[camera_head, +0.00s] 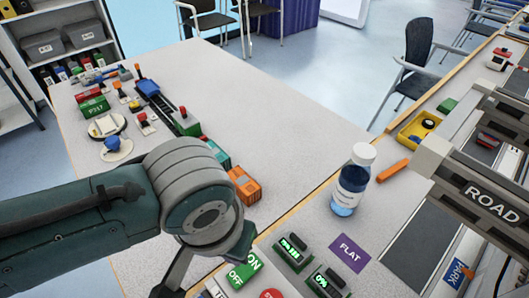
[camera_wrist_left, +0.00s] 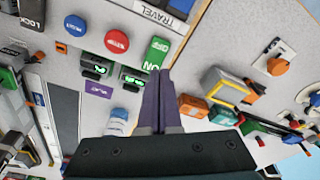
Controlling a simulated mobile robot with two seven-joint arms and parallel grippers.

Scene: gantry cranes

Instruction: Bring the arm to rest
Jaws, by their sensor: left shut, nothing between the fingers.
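My left arm (camera_head: 80,220) comes in from the left in the head view, over the near part of the table. Its wrist hides part of the table, and the fingertips are not clear there. In the left wrist view my left gripper (camera_wrist_left: 159,75) has its two dark fingers together with nothing between them. The fingers point towards the green ON button (camera_wrist_left: 157,50), which also shows beside the wrist in the head view (camera_head: 245,271). I cannot tell the height of the fingertips above the panel. My right gripper is in neither view.
A water bottle (camera_head: 352,182) stands right of the arm, near two small displays (camera_head: 293,252) and a purple FLAT label (camera_head: 350,253). An orange container (camera_head: 244,186) is close beside the wrist. A ROAD gantry (camera_head: 490,200) stands at the right. The table's middle (camera_head: 270,120) is clear.

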